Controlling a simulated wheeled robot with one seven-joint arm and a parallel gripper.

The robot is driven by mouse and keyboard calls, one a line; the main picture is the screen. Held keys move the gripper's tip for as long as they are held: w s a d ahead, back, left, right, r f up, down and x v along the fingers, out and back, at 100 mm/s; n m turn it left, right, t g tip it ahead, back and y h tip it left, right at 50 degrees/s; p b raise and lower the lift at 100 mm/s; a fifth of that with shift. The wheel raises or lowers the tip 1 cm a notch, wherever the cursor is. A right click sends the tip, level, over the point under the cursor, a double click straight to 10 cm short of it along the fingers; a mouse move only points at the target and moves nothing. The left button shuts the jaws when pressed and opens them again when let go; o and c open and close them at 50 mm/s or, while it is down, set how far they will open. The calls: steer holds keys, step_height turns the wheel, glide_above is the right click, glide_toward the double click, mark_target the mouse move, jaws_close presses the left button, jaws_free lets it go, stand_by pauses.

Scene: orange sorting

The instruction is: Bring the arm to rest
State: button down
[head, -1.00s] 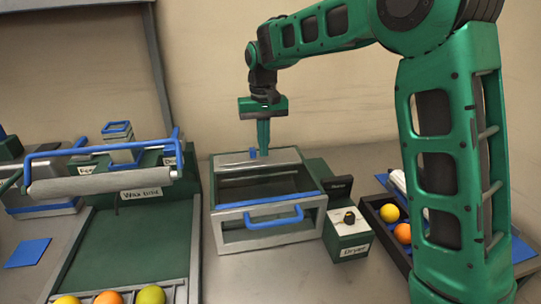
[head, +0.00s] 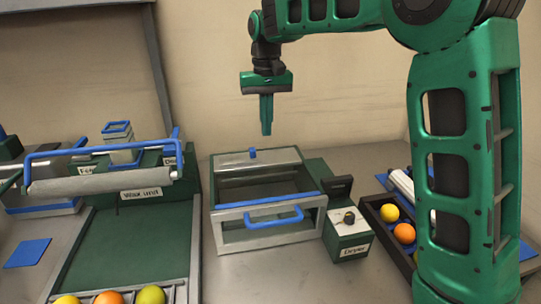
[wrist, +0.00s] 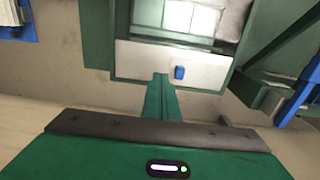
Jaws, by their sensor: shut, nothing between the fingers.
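My gripper (head: 266,128) is green and points straight down, fingers shut with nothing between them. It hangs in the air above the back of the dryer (head: 270,239), a green and grey box with a blue front handle. In the wrist view my gripper (wrist: 161,78) shows its closed fingers in front of the dryer's pale back panel (wrist: 140,62), which has a small blue knob (wrist: 180,72). The fingers look apart from the panel. My arm bends over from the right of the head view.
A wax unit (head: 120,230) with a blue-handled roller stands left, with several fruits at its front. A dark crate (head: 378,214) holding a yellow and an orange fruit sits right, partly behind my arm. A dryer control box (head: 348,236) stands beside the dryer. A wall is behind.

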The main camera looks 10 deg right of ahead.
steer(key=s+d+m, duration=0.1)
steer(key=s+d, duration=0.4)
steer(key=d, duration=0.1)
steer(key=s+d+m, duration=0.1)
steer(key=s+d, duration=0.4)
steer(key=d, duration=0.1)
steer(key=s+d+f+m, duration=0.1)
steer(key=s+d, duration=0.4)
steer(key=d, duration=0.2)
steer(key=s+d+f+m, duration=0.1)
steer(key=s+d+f, duration=0.1)
steer(key=s, duration=0.6)
steer(key=s+d+f+m, duration=0.1)
steer(key=s+d+f, duration=0.2)
steer(key=s, duration=0.5)
steer(key=s+d+f+m, duration=0.1)
steer(key=s+d+f, duration=0.2)
steer(key=s, duration=0.5)
steer(key=shift+s+f, duration=0.2)
steer(key=shift+f, duration=0.5)
steer(key=shift+w+f, duration=0.25)
steer(key=shift+w, duration=0.4)
